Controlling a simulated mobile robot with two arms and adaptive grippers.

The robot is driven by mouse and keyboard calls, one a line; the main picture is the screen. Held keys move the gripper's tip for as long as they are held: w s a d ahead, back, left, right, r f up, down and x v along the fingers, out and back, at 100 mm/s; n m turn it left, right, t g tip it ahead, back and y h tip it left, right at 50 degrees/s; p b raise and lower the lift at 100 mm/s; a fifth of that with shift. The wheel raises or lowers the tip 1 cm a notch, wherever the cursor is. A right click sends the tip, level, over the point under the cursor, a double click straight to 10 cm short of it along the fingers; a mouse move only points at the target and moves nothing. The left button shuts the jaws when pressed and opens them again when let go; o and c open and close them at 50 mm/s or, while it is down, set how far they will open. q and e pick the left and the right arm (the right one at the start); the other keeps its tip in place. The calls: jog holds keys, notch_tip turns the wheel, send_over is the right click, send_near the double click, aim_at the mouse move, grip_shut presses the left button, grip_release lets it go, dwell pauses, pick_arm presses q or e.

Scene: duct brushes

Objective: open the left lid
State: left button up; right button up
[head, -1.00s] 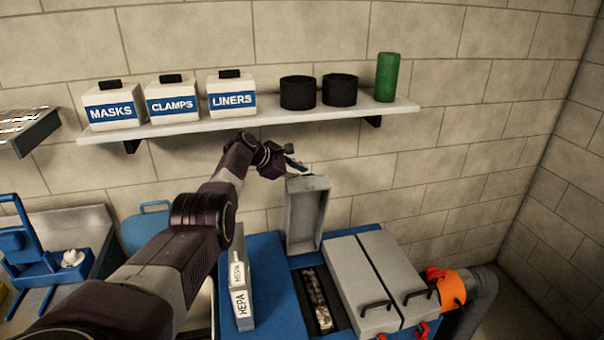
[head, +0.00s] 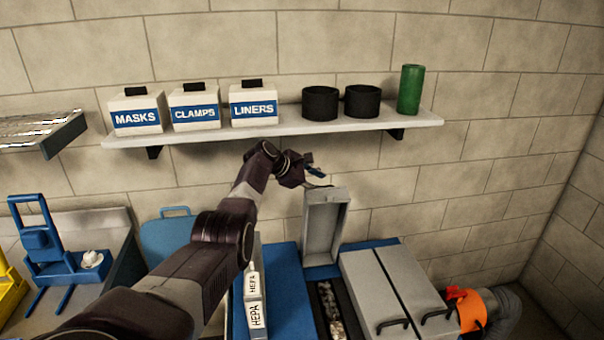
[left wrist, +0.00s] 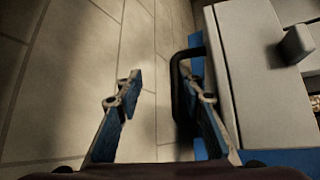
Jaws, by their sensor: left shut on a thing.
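The left lid (head: 325,228) is a grey, shallow tray-like cover. It stands raised, nearly upright, at the back of the blue unit, with its hollow inside facing the head camera. Below it the dark opening (head: 330,305) is uncovered and holds mottled debris. My left gripper (head: 318,174) is at the lid's top edge, behind it. In the left wrist view, a black handle (left wrist: 176,72) lies against the right finger of the gripper (left wrist: 165,100), beside a grey panel; the exact grip is unclear. My right gripper is not in view.
Two closed grey lids (head: 400,285) with black handles lie right of the opening. An orange hose fitting (head: 468,308) is at the right. A shelf (head: 270,129) with labelled boxes hangs above my arm.

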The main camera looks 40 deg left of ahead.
pick_arm(q)
jog(key=v, duration=1.2)
dwell(0.4)
jog(key=shift+w+a, duration=0.1)
